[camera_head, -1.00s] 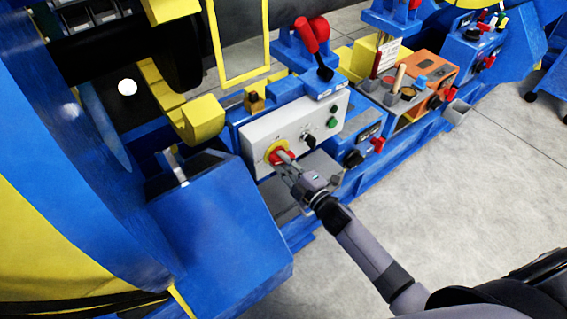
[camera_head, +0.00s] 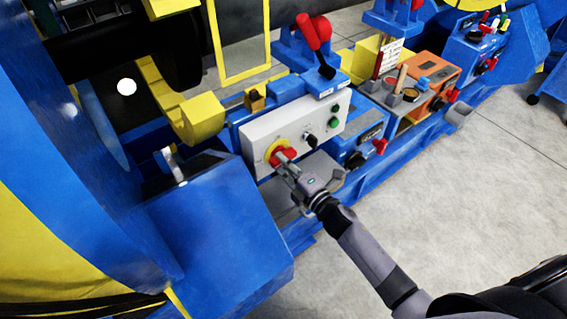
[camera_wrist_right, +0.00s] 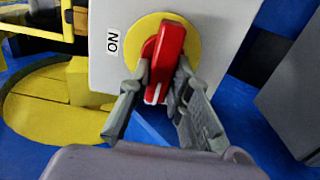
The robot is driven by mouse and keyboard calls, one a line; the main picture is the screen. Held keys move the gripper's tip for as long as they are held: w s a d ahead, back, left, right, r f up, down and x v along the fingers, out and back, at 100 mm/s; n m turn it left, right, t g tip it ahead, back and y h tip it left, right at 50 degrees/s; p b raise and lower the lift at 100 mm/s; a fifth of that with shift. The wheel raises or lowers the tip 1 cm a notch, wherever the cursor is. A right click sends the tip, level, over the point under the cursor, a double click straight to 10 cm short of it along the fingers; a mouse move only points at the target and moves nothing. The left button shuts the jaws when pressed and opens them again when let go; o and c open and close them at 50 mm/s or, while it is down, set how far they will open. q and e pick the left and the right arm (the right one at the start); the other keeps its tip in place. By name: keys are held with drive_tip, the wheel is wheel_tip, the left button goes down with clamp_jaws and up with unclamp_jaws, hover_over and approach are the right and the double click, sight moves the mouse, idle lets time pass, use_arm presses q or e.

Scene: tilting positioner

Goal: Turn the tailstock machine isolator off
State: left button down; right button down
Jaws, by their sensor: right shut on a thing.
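The tailstock machine isolator is a red handle (camera_head: 284,155) on a round yellow plate (camera_head: 272,148), at the lower left of a light grey control panel (camera_head: 300,128). In the right wrist view the red handle (camera_wrist_right: 167,55) stands nearly upright, leaning slightly, over the yellow plate (camera_wrist_right: 191,63). An "ON" label (camera_wrist_right: 113,41) is on the panel to its left. My right gripper (camera_head: 290,168) is shut on the handle, with a finger on each side of its lower part (camera_wrist_right: 157,95). My left gripper is not in view.
The panel also has a black switch (camera_head: 309,140) and a green button (camera_head: 334,123). A blue box (camera_head: 215,225) stands close to the left of my gripper. A red lever (camera_head: 307,33) rises behind the panel. Floor (camera_head: 470,190) is clear on the right.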

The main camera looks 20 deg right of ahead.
drive_tip(key=shift+f, duration=0.1)
drive_tip(key=c, duration=1.5)
unclamp_jaws()
drive_tip(key=shift+s, duration=0.1)
drive_tip(key=v, duration=1.2)
